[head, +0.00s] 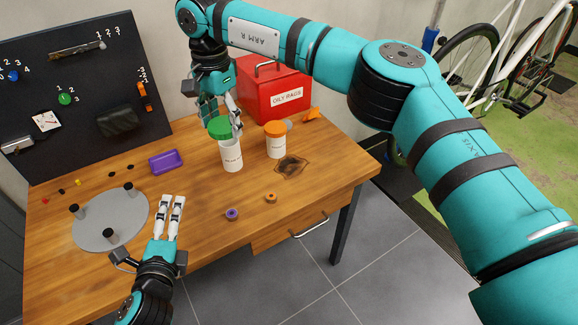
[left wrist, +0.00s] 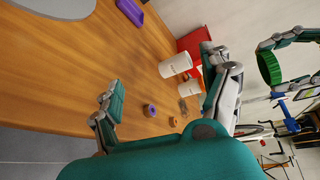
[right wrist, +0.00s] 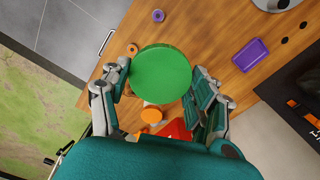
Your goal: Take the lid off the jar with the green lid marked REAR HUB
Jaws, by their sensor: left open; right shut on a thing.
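The green lid (head: 219,127) is in my right gripper (head: 221,117), raised above the white jar (head: 232,156). In the right wrist view the round green lid (right wrist: 161,74) sits between the two fingers of my right gripper (right wrist: 163,88). The left wrist view shows the lid (left wrist: 269,68) held well apart from the uncapped white jar (left wrist: 175,65). The jar stands upright on the table; its label is too small to read. My left gripper (head: 174,205) is open and empty over the table's front edge, left of the jar.
An orange-lidded white jar (head: 276,142) stands right of the open jar. A red OILY RAGS box (head: 272,92) is behind. A purple tray (head: 166,161), a grey disc with pegs (head: 92,225), a purple ring (head: 232,214) and an orange ring (head: 270,197) are on the table (head: 200,195).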

